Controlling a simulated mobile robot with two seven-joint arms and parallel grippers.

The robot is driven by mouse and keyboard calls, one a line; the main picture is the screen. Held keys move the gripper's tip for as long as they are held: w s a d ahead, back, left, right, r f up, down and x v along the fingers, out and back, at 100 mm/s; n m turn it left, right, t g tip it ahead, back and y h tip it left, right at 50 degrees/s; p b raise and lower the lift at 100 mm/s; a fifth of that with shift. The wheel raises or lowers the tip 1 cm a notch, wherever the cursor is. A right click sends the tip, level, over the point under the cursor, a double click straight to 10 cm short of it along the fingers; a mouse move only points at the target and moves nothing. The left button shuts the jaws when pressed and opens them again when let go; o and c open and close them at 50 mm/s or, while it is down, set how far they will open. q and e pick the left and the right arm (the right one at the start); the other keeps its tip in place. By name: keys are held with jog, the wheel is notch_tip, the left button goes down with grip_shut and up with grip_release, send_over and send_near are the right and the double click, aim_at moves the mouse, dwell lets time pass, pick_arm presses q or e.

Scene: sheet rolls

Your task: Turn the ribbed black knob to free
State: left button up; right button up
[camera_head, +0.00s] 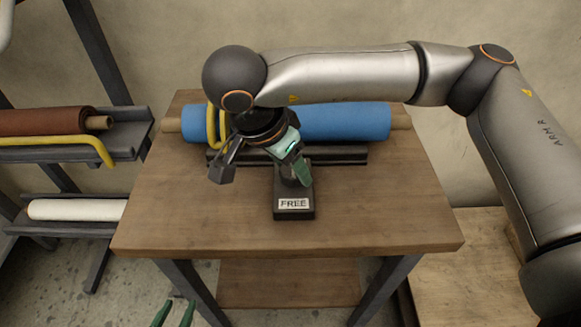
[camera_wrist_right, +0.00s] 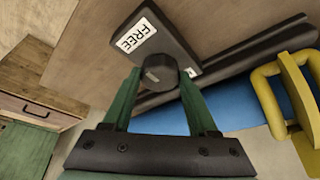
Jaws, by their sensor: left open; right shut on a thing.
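The black knob (camera_wrist_right: 160,74) stands on a black base (camera_wrist_right: 178,38) with a white FREE label (camera_wrist_right: 137,36). In the right wrist view it sits between the two green fingers of my right gripper (camera_wrist_right: 160,88), which is shut on it. In the head view the right gripper (camera_head: 296,172) is over the base (camera_head: 294,213), behind the FREE label (camera_head: 294,204), and largely hides the knob. A small pale spot shows on the knob's face; its pointing direction is unclear. My left gripper (camera_head: 174,312) is open and empty, low in front of the table.
A blue roll (camera_head: 345,121) lies along the back of the wooden table (camera_head: 400,200), with a yellow bar (camera_head: 212,127) over it and a dark rail (camera_head: 340,153) in front. A rack at left holds a brown roll (camera_head: 45,121) and a white roll (camera_head: 75,209).

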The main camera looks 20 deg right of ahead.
pick_arm(q)
jog(key=shift+w+r+t, duration=0.4)
jog(key=shift+r, duration=0.2)
pick_arm(e)
jog(key=o, duration=1.4)
jog(key=shift+a+r, duration=0.1)
jog(key=shift+r, duration=0.15)
pick_arm(q)
jog(key=s+f+g, duration=0.1)
jog(key=s+f+g+p, duration=0.1)
jog(key=s+f+p, duration=0.1)
jog(key=shift+s+d+f+g, duration=0.3)
jog(key=shift+s+d+g, duration=0.05)
jog(key=shift+s+g, duration=0.05)
pick_arm(e)
jog(key=v, duration=1.2)
jog(key=shift+s, duration=0.2)
